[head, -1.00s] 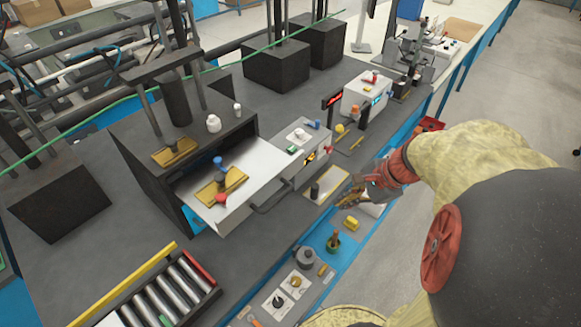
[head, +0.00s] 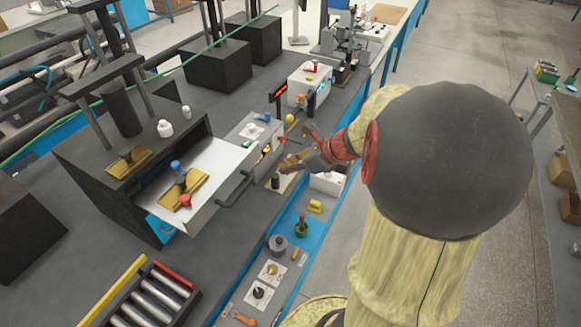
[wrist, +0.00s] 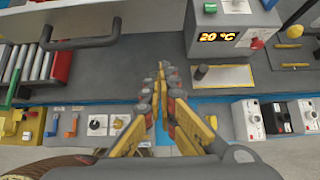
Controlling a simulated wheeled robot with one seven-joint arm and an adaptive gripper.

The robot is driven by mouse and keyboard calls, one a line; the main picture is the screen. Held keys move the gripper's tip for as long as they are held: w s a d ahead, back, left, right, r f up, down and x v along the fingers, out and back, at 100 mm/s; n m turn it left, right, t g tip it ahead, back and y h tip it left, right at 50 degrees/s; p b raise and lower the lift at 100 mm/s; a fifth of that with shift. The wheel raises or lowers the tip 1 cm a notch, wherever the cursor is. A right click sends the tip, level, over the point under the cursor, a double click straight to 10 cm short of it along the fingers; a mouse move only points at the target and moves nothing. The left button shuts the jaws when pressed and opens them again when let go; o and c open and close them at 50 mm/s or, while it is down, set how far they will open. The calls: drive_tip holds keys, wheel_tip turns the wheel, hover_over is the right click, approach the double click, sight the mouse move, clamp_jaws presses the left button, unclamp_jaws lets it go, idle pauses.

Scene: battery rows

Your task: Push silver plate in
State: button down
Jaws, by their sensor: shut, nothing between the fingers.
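The silver plate (head: 222,158) is slid out of a black box-like housing (head: 130,190) in the head view. A dark bar handle (head: 238,190) is on its front edge. On it sit a yellow piece (head: 197,188) and blue and red knobs. My gripper (head: 284,163) is to the right of the handle, apart from it, above the bench by the grey box. In the wrist view the fingers (wrist: 161,70) are shut and empty over the grey bench. The handle (wrist: 82,43) and part of the plate (wrist: 75,15) show at upper left there.
A grey control box with a "20 °C" display (wrist: 218,37) stands right of the plate. A roller rack (head: 145,298) is at lower left. Controls and switches line the blue front strip (head: 285,225). Several dark press blocks stand at the back.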

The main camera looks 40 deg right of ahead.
sight(207, 144)
drive_tip(key=w+a+f+b, duration=0.1)
drive_tip(key=w+a+f, duration=0.1)
drive_tip(key=w, duration=0.5)
drive_tip(key=shift+w+a+f, duration=0.15)
drive_tip(key=shift+a+f, duration=0.2)
drive_tip(key=shift+f, duration=0.55)
drive_tip(key=w+a+p, duration=0.1)
drive_tip(key=w+a, duration=0.1)
drive_tip(key=w, duration=0.5)
drive_tip(key=w+a+p, duration=0.2)
drive_tip(key=w+a, duration=0.1)
drive_tip(key=w, duration=0.4)
drive_tip(key=w+a+p, duration=0.1)
drive_tip(key=w+a, duration=0.1)
drive_tip(key=w, duration=0.5)
drive_tip(key=shift+w+a+p, duration=0.25)
drive_tip(key=shift+a+p, duration=0.15)
drive_tip(key=shift+r, duration=0.1)
